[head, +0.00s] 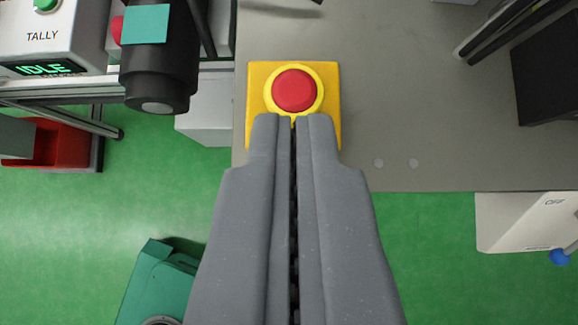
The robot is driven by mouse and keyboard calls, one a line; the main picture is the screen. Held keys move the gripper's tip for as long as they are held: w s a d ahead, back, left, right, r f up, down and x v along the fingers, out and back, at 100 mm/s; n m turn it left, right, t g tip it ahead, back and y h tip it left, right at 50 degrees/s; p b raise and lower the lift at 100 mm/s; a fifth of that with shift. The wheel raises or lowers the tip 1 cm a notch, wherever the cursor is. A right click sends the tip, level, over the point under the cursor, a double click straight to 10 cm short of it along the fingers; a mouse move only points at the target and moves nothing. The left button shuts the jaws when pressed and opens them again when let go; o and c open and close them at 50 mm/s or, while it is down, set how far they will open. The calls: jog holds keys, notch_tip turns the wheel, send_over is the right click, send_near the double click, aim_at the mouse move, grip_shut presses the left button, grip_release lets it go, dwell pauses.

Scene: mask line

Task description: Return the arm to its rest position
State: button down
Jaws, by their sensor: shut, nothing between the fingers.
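My gripper (293,118) comes up from the bottom of the head view. Its two grey fingers lie side by side, shut, with only a thin dark slit between them and nothing held. The fingertips appear just below a red push button (294,90) on a yellow square base (257,75). The fingers hide the lower part of that base. I cannot tell from this view whether the tips touch it or hang above it.
The yellow base sits on a grey table (440,120). A black cylindrical device (160,70) and a TALLY box (45,35) reading IDLE stand left. A red bin (60,147), a teal object (150,285) and a white OFF box (525,222) lie around. Green floor is open.

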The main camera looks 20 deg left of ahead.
jog(key=shift+s+d+r, duration=0.15)
jog(key=shift+s+r, duration=0.25)
jog(key=shift+r, duration=0.15)
jog(key=s+a+r+m+t+h, duration=0.1)
jog(key=s+a+r+t, duration=0.1)
jog(key=a+r, duration=0.7)
jog(key=s+a+r+m+t+h, duration=0.15)
jog(key=a+r, duration=0.25)
jog(key=r, duration=0.9)
jog(key=s+a+r+t, duration=0.1)
jog(key=s+a+r, duration=0.3)
jog(key=r, duration=0.4)
jog(key=s+a+r+m+t, duration=0.1)
jog(key=s+a+r+t, duration=0.1)
jog(key=s+a+r, duration=0.3)
notch_tip(320, 180, up, 3)
jog(key=shift+s+a+f, duration=0.15)
jog(key=shift+s, duration=0.85)
jog(key=shift+m+h, duration=0.25)
